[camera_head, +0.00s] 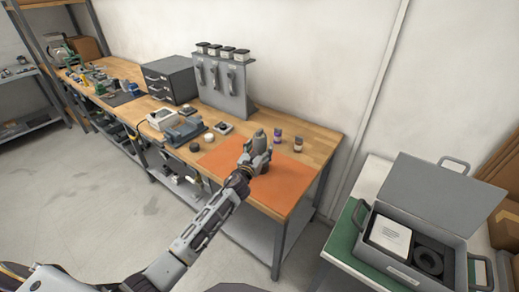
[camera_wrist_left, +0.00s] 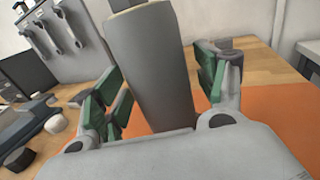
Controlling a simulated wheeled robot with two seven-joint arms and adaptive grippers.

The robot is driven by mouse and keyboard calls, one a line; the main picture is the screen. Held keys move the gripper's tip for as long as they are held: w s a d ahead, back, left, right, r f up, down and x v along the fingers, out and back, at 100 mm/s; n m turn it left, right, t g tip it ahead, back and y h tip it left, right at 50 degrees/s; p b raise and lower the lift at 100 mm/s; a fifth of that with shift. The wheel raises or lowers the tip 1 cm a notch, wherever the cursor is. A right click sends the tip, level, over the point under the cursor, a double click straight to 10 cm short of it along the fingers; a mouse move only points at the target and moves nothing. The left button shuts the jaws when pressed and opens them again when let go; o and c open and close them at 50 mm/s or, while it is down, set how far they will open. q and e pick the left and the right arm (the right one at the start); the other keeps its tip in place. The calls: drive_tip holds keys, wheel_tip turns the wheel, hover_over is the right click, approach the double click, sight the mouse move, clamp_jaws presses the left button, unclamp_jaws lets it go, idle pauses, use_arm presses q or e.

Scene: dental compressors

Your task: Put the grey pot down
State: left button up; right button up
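The grey pot (camera_head: 260,142) is a dark grey cylinder at the back part of the orange mat (camera_head: 288,187). In the left wrist view the pot (camera_wrist_left: 152,65) rises between the fingers and looks tilted. My left gripper (camera_head: 256,158) is around it, with a green-padded finger on each side. A narrow gap shows between the pot and the right-hand finger in the left wrist view (camera_wrist_left: 166,85), so the gripper looks open. The pot's base is hidden by the gripper, so I cannot tell if it touches the mat. My right gripper is out of view.
Round pieces, a blue-grey device (camera_head: 185,131) and a grey tool stand (camera_head: 225,90) are to the left. An open grey case (camera_head: 415,225) stands at right. The mat's front is clear.

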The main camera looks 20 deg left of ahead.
sight(257, 150)
use_arm(q)
drive_tip(key=shift+r, duration=0.15)
drive_tip(key=shift+r+p, duration=0.5)
drive_tip(key=shift+p, duration=0.1)
drive_tip(key=shift+s+a+f, duration=0.1)
drive_tip(key=shift+s, duration=1.05)
drive_tip(key=shift+s+a+f, duration=0.1)
drive_tip(key=shift+s, duration=1.05)
drive_tip(key=s+b, duration=0.1)
drive_tip(key=s, duration=0.6)
drive_tip(key=shift+s+a+r, duration=0.15)
drive_tip(key=shift+a, duration=0.05)
